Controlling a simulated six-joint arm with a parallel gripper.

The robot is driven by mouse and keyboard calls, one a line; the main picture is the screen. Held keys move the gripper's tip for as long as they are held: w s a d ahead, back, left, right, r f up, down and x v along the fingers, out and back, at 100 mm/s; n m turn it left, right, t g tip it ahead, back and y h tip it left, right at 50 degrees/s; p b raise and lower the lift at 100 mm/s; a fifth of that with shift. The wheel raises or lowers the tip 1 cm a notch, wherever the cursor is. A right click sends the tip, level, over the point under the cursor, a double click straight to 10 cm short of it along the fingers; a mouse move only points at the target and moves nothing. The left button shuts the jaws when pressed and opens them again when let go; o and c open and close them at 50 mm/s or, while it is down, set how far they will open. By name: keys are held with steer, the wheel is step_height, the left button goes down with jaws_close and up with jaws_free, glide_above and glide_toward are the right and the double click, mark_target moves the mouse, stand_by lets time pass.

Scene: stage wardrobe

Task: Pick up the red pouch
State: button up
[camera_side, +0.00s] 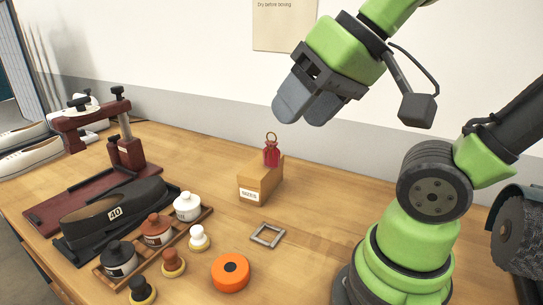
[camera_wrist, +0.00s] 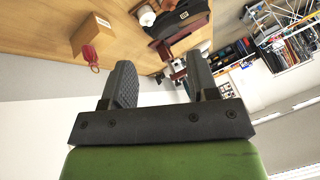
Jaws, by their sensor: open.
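The red pouch (camera_side: 271,156) stands upright on top of a small tan box (camera_side: 262,180) labelled "SIZES", with a ring-like loop above its neck. In the wrist view the pouch (camera_wrist: 90,54) shows at the upper left, against the end of the box (camera_wrist: 92,33). My gripper (camera_side: 298,112) is open and empty, above the pouch and a little to its right in the side view. In the wrist view its two fingers (camera_wrist: 160,78) stand well apart, with the pouch outside them to the left.
An orange ring-shaped roll (camera_side: 230,272) and a grey square frame (camera_side: 268,235) lie in front of the box. The table right of the box is clear.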

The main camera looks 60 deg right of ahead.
steer(key=w+d+r+g+h, duration=0.1)
steer(key=w+d+r+g, duration=0.1)
steer(key=w+d, duration=0.45)
steer(key=n+g+h, duration=0.1)
steer(key=n+g, duration=0.1)
steer(key=g, duration=0.3)
glide_toward(274, 144)
step_height(274, 144, down, 4)
steer(key=shift+a+r, duration=0.1)
steer(key=shift+a, duration=0.05)
steer(key=f, duration=0.5)
steer(key=shift+s+d+f, duration=0.15)
steer(key=shift+d+f, duration=0.15)
steer(key=shift+f, duration=0.1)
steer(key=shift+c, duration=0.2)
jaws_close()
